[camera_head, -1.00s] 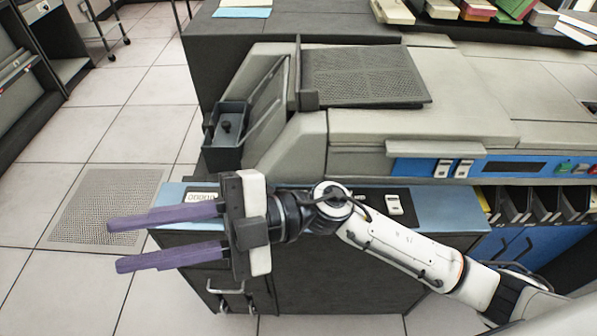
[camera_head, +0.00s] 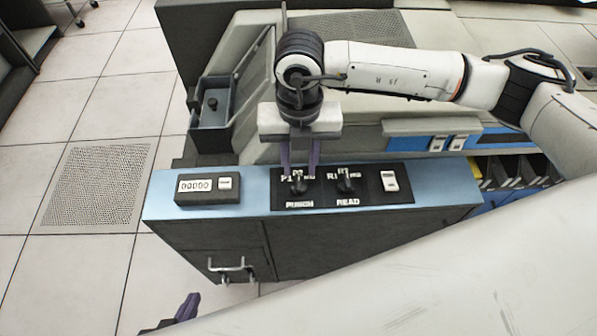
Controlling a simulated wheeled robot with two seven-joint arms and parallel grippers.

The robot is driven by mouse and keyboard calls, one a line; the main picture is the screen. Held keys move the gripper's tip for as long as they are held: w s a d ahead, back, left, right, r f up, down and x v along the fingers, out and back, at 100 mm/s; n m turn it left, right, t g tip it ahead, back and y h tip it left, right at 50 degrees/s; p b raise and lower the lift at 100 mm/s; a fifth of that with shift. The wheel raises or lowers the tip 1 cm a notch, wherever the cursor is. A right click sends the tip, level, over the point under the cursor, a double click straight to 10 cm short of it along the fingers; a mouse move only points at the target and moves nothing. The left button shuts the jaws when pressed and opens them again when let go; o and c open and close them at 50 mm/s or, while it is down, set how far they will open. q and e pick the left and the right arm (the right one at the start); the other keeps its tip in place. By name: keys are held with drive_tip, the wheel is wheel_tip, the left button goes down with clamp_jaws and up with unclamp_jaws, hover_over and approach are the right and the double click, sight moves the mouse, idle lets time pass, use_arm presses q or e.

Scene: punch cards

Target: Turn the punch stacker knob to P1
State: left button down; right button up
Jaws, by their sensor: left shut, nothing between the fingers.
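The PUNCH knob (camera_head: 298,187) is a small black knob on the black panel, with P1 printed at its upper left and other marks above, partly covered by fingers. My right gripper (camera_head: 300,172) points down over it, its two purple fingers apart on either side of the knob. Whether they touch it, and exactly where the knob points, I cannot tell. My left gripper (camera_head: 187,307) shows only as a purple fingertip at the bottom left edge, shut and away from the panel.
A similar READ knob (camera_head: 346,183) stands close to the right, then a white switch (camera_head: 390,181). A counter box (camera_head: 207,190) sits to the left on the blue top. The card machine (camera_head: 400,110) rises behind. Open floor lies to the left.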

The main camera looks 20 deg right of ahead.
sight(299, 182)
wheel_tip(299, 182, down, 5)
drive_tip(key=shift+f, duration=0.1)
idle(0.3)
clamp_jaws()
